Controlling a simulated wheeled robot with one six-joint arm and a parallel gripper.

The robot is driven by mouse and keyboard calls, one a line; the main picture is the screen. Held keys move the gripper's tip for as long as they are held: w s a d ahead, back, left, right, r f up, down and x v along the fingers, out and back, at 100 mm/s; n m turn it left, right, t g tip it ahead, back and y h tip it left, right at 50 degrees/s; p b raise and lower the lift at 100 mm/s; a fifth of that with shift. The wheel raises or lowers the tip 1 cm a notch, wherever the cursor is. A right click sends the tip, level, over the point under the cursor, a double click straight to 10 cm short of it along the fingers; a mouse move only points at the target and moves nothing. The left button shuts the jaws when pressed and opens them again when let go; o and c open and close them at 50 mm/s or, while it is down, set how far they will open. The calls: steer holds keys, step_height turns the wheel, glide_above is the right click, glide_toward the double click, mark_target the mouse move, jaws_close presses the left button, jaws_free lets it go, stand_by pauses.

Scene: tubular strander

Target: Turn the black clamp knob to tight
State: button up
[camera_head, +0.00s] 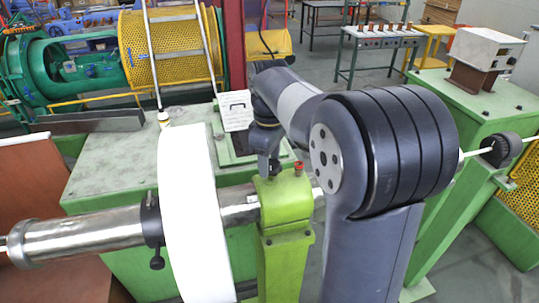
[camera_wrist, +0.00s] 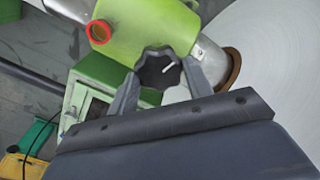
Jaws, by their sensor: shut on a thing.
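The black clamp knob (camera_wrist: 157,72) sits on the light green clamp block (camera_wrist: 150,22) in the wrist view. It is lobed, with a short white mark pointing to the right and slightly up. My gripper (camera_wrist: 160,74) is shut on the knob, one finger on each side of it. In the head view my gripper (camera_head: 271,166) points down onto the top of the green block (camera_head: 286,200). The knob is mostly hidden there behind the fingers.
A large white disc (camera_head: 195,215) on a metal shaft (camera_head: 85,238) stands left of the block, close to my gripper. A green cabinet (camera_head: 120,170) lies behind it. A yellow mesh drum (camera_head: 170,50) is at the back left.

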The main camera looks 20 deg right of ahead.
steer(key=m, duration=0.3)
steer(key=shift+m+p, duration=0.3)
steer(key=shift+m, duration=0.1)
steer(key=m, duration=0.4)
steer(key=shift+d+m, duration=0.1)
steer(key=shift+m, duration=0.2)
steer(key=m, duration=1.2)
steer(key=shift+d+m, duration=0.1)
steer(key=shift+m, duration=0.2)
steer(key=m, duration=0.3)
steer(key=shift+m, duration=0.3)
steer(key=m, duration=0.4)
steer(key=shift+s, duration=0.1)
steer(key=shift+m, duration=2.1)
